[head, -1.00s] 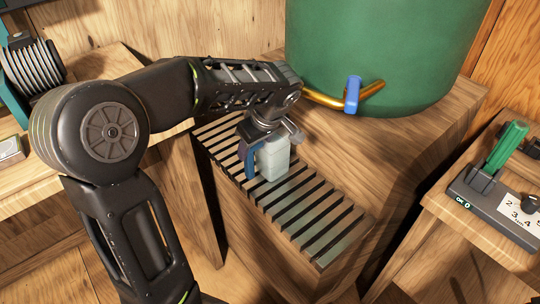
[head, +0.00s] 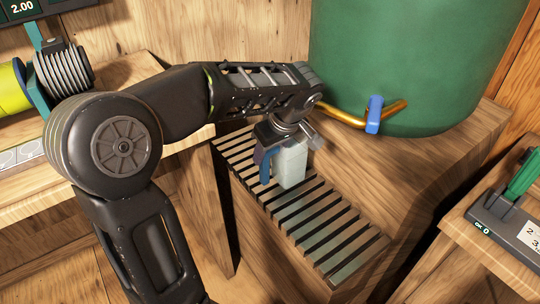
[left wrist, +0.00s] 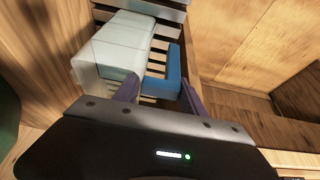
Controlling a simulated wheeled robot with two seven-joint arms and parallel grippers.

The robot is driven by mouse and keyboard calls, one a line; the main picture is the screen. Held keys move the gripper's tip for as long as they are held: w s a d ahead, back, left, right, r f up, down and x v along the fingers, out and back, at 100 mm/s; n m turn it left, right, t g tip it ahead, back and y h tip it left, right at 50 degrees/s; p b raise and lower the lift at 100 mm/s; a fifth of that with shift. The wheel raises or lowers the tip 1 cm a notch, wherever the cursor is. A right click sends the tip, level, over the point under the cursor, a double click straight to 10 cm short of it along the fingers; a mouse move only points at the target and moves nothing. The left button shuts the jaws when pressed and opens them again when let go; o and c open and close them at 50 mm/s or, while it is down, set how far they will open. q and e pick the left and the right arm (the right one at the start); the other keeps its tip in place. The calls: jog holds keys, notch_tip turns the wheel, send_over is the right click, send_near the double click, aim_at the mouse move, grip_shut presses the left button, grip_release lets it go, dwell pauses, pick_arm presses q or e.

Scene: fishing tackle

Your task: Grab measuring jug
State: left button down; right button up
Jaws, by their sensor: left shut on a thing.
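The measuring jug (head: 291,166) is a pale, translucent block-like vessel with a blue handle. It stands upright on the slatted grate, below the green tank. My left gripper (head: 266,158) reaches down over it from above and is shut on the blue handle. In the left wrist view the jug's pale body (left wrist: 115,48) is at upper left, and the handle (left wrist: 158,88) lies between the two purple fingers (left wrist: 162,94). My gripper partly hides the jug's top in the head view. My right gripper is not in view.
The slatted grate (head: 322,232) is clear in front of the jug. The green tank (head: 410,60), with a brass pipe and blue tap (head: 374,114), stands close behind. A grey device with a green handle (head: 521,175) is at the right. A ribbed spool (head: 64,69) is at left.

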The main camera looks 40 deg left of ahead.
pick_arm(q)
jog(key=shift+r+p, duration=0.3)
jog(key=shift+r, duration=1.65)
jog(key=s+a, duration=0.2)
jog(key=s, duration=0.7)
jog(key=s+a, duration=0.3)
jog(key=s, duration=0.6)
jog(key=shift+s+a, duration=0.15)
jog(key=shift+a, duration=0.15)
